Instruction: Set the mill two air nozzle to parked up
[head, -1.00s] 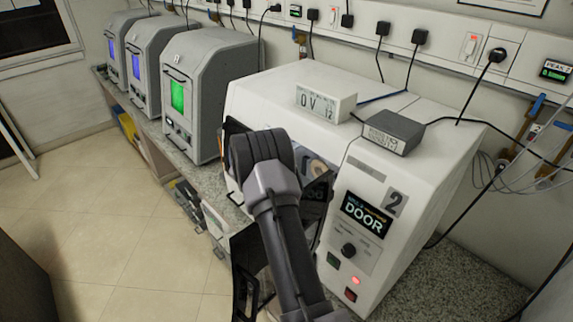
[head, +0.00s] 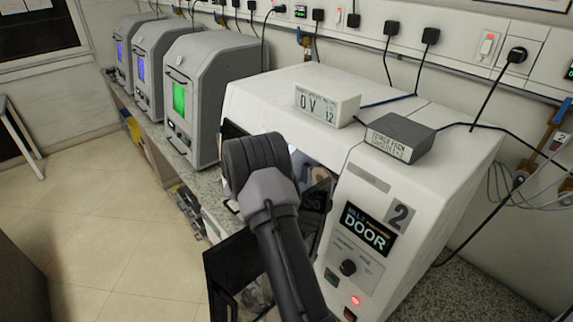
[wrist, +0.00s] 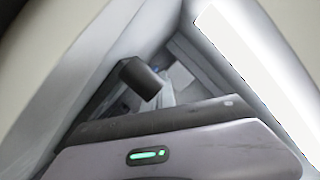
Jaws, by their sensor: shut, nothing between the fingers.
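Mill two (head: 290,85) is the white machine marked 2, its front opening mostly covered by my arm in the head view. Its display (head: 367,228) reads DOOR. In the wrist view, my gripper's grey housing (wrist: 185,145), with a green light, fills the bottom, inside or at the mouth of a pale enclosure. My gripper is shut and empty; its fingertips are hard to make out. Beyond its dark upper edge is a short dark cylindrical part (wrist: 140,78), tilted. I cannot tell whether this is the air nozzle. In the head view the gripper is hidden behind my arm.
A black panel (head: 232,275) stands out at the mill's lower left, beside my arm. Bright white surface (wrist: 255,65) lies close at right in the wrist view. Two small boxes sit on the mill's top. Three grey machines (head: 215,75) stand left; the floor there is clear.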

